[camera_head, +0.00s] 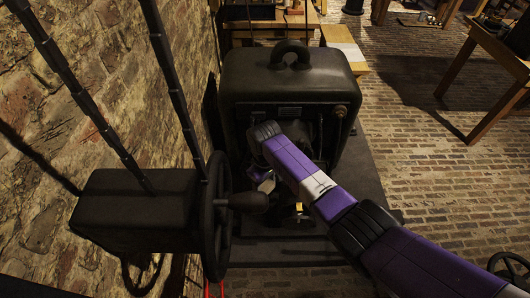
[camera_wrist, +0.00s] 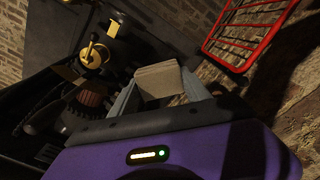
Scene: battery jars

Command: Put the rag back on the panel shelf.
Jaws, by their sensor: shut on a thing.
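My gripper (camera_wrist: 160,97) is shut on a tan, folded, layered thing, which looks like the rag (camera_wrist: 162,78), held between its two grey fingers in the wrist view. In the head view my purple arm reaches in front of the black machine, and my gripper (camera_head: 264,181) is mostly hidden behind the arm there. I cannot make out the rag in the head view. I cannot tell for sure which surface is the panel shelf.
A black machine with a domed cover (camera_head: 290,68) stands by the brick wall. A black box with a handwheel (camera_head: 218,216) is at the left. In the wrist view, a red wire rack (camera_wrist: 238,47) is at the upper right and a brass-fitted mechanism (camera_wrist: 94,55) at the left.

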